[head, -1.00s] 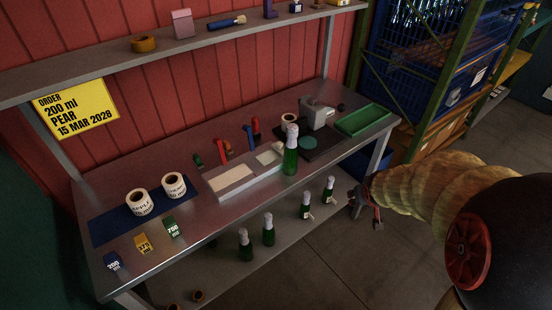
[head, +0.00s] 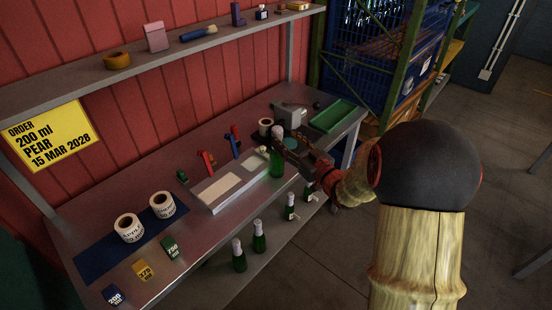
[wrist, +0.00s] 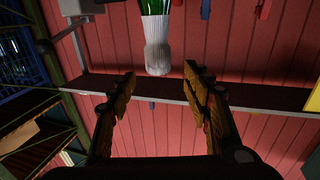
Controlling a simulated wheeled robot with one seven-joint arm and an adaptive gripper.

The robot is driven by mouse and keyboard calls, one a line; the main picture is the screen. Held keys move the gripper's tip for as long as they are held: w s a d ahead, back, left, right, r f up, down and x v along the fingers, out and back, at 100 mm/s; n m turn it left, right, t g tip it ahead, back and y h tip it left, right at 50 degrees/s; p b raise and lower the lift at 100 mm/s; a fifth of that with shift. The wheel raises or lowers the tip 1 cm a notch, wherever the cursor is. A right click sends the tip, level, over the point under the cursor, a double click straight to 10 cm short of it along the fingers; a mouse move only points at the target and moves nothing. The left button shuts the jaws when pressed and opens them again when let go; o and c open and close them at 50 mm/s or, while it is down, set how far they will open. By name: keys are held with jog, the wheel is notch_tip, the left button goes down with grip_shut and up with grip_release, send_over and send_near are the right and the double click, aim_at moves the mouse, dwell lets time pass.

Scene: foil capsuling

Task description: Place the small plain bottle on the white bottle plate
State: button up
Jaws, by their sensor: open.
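A green bottle with a white foil-like neck (head: 277,161) stands upright on the workbench, at the right end of a low white block (head: 215,192) with pale panels on top. I cannot tell whether the bottle stands on that block or just in front of it, nor whether it is the small plain one. My gripper (head: 284,143) is beside its neck, coming from the right. In the wrist view my gripper (wrist: 160,70) is open and empty, with the bottle's ribbed white neck (wrist: 157,50) appearing upside down just beyond and between the fingertips.
Several green bottles (head: 259,238) stand on the lower shelf. A grey machine (head: 291,115) and a green tray (head: 333,115) are at the bench's right end. Label rolls (head: 129,228) lie left on a blue mat. An overhead shelf (head: 215,41) runs along the wall.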

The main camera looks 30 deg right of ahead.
aim_at(280, 135)
jog(key=w, duration=0.1)
jog(key=w+b, duration=0.1)
jog(key=w, duration=0.1)
jog(key=w+f, duration=0.1)
jog(key=w, duration=0.1)
jog(key=shift+w+a, duration=0.15)
jog(key=shift+w, duration=0.05)
jog(key=shift+w+r+b, duration=0.15)
jog(key=shift+w+b, duration=0.15)
jog(key=shift+w, duration=0.2)
jog(key=shift+c, duration=1)
grip_shut()
